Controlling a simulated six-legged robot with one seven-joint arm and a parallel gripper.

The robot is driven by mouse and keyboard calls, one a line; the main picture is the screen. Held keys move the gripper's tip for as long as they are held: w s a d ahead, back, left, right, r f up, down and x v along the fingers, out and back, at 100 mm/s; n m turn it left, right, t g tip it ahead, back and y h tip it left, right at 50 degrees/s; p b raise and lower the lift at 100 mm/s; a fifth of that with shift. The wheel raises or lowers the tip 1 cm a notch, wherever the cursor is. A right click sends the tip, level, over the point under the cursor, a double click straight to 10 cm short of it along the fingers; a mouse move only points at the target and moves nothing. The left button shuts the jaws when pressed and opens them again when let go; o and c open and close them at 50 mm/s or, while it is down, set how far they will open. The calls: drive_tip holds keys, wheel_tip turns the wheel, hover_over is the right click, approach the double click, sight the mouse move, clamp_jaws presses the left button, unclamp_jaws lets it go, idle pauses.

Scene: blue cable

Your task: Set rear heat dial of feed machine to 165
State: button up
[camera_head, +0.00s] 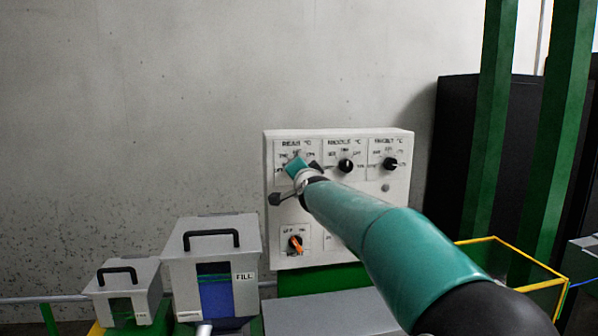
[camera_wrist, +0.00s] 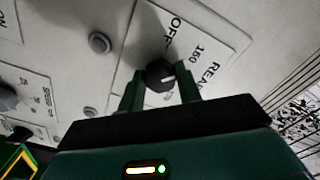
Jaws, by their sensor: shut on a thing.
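The rear heat dial (camera_wrist: 160,76) is a black round knob with a white mark, on a white plate lettered "REA...", "OFF" and a number like 160 or 180 in the wrist view. My gripper (camera_wrist: 161,90) is shut on this knob, one green finger on each side. The white mark shows on the knob's right half, but I cannot read its exact setting. In the head view my gripper (camera_head: 298,168) is at the top left plate of the feed machine's control panel (camera_head: 345,137), and covers the rear dial there.
The middle dial (camera_head: 345,165) and front dial (camera_head: 390,164) sit to the right. An orange heat switch (camera_head: 295,243) is below. Grey lidded bins (camera_head: 212,240) stand left. A yellow-edged green bin (camera_head: 512,262) and green posts (camera_head: 492,120) stand right.

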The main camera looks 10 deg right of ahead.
drive_tip(key=m, duration=0.9)
drive_tip(key=shift+m, duration=0.3)
drive_tip(key=shift+r, duration=0.1)
drive_tip(key=o, duration=1)
drive_tip(key=shift+a, duration=0.1)
drive_tip(key=shift+s, duration=0.1)
drive_tip(key=s, duration=1.3)
drive_tip(key=shift+s, duration=0.35)
